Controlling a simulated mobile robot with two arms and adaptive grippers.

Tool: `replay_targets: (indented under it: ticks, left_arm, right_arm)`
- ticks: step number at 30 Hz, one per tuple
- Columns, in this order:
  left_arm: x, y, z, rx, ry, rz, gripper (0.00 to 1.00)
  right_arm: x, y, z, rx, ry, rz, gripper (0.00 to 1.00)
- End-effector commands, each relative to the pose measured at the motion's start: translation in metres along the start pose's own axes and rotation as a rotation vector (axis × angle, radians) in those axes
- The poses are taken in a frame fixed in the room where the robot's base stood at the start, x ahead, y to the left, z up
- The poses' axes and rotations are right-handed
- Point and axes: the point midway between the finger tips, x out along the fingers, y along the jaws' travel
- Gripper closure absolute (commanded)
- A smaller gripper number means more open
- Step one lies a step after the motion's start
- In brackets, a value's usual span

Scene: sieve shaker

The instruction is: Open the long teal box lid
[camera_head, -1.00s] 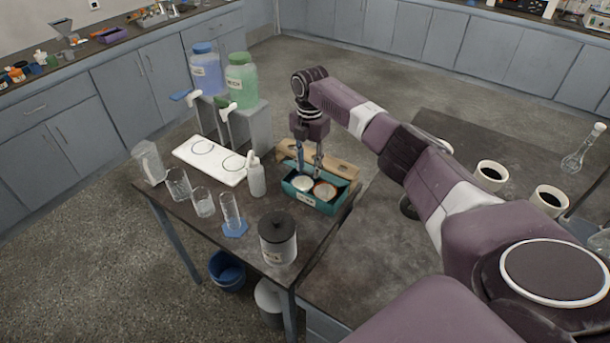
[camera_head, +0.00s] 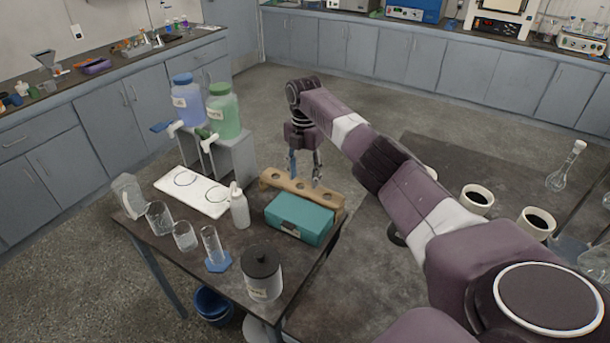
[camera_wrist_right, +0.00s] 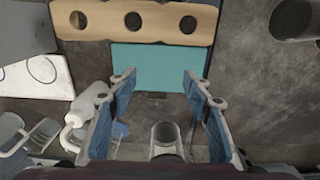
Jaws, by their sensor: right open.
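The long teal box (camera_head: 300,219) stands on the dark table near its right edge, and its lid looks shut. My right gripper (camera_head: 304,172) is open and empty, pointing down above and behind the box, over the wooden rack. Its fingers (camera_wrist_right: 158,77) are spread on either side of the box in the wrist view; I see no contact. My left gripper is out of view.
A wooden rack with holes (camera_wrist_right: 105,20) lies right behind the box. A spray bottle (camera_head: 239,210) stands at its left, and a dark-lidded jar (camera_head: 262,277) in front. Glass beakers (camera_head: 185,236) stand further left. The dark counter to the right has free room near the box.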

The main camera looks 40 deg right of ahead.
Motion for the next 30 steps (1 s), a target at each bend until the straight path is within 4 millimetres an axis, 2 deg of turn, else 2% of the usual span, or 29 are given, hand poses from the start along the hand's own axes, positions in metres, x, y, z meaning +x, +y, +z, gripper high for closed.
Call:
replay_targets:
  ticks: [5,11,14,24,30]
  left_arm:
    - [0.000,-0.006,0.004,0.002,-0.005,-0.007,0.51]
    - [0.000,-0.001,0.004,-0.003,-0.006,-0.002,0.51]
    - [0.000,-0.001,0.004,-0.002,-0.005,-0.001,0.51]
    - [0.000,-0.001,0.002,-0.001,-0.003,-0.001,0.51]
    - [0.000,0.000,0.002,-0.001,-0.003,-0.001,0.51]
  right_arm:
    - [0.000,0.000,0.000,0.000,0.001,-0.001,0.51]
    - [-0.006,0.000,0.000,0.000,0.000,0.001,0.51]
    - [-0.020,0.001,0.000,-0.001,0.000,0.003,0.51]
    - [-0.091,0.001,0.001,0.000,0.000,0.003,0.51]
    - [-0.114,0.001,0.000,0.000,0.001,0.000,0.51]
